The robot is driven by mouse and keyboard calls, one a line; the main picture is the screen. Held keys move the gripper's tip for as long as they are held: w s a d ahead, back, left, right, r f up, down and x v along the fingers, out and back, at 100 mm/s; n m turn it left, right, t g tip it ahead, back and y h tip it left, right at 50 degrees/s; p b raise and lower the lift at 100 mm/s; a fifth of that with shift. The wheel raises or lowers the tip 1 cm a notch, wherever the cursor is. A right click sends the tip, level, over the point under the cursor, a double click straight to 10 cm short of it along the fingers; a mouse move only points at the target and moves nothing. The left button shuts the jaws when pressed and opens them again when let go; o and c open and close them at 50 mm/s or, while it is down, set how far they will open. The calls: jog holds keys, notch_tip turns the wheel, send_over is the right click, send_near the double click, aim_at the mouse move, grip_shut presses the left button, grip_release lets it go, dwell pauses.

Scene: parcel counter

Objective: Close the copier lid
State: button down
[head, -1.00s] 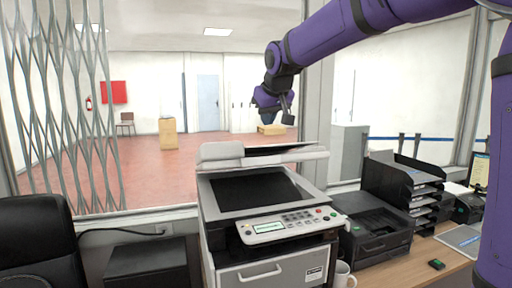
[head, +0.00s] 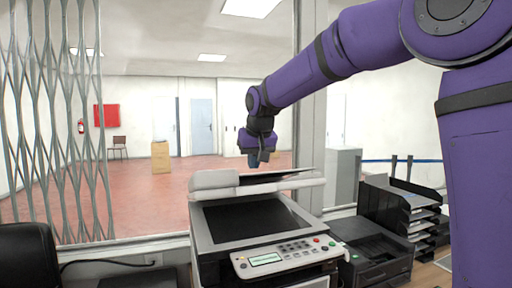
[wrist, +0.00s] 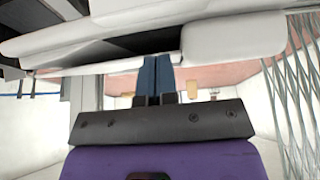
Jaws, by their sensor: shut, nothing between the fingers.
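The copier (head: 262,240) stands at the lower middle of the head view, with its dark glass bed (head: 252,220) uncovered. Its lid (head: 255,183) is raised at the back of the copier, seen nearly edge-on. My gripper (head: 257,163) is above and behind the raised lid in the head view, pointing down. In the wrist view the blue fingers (wrist: 157,75) are together with nothing between them. The pale lid (wrist: 235,38) spans the top of that view, close to the fingertips; I cannot tell whether they touch it.
A black printer (head: 370,252) and a black paper tray stack (head: 405,210) stand to the right of the copier. A folding metal grille (head: 50,130) is at the left, above a black chair (head: 28,255). A window post (head: 308,110) rises behind the copier.

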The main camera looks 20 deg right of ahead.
jog(key=shift+s+f, duration=0.3)
jog(key=shift+f, duration=0.8)
jog(key=shift+s+f, duration=0.25)
jog(key=shift+f, duration=0.8)
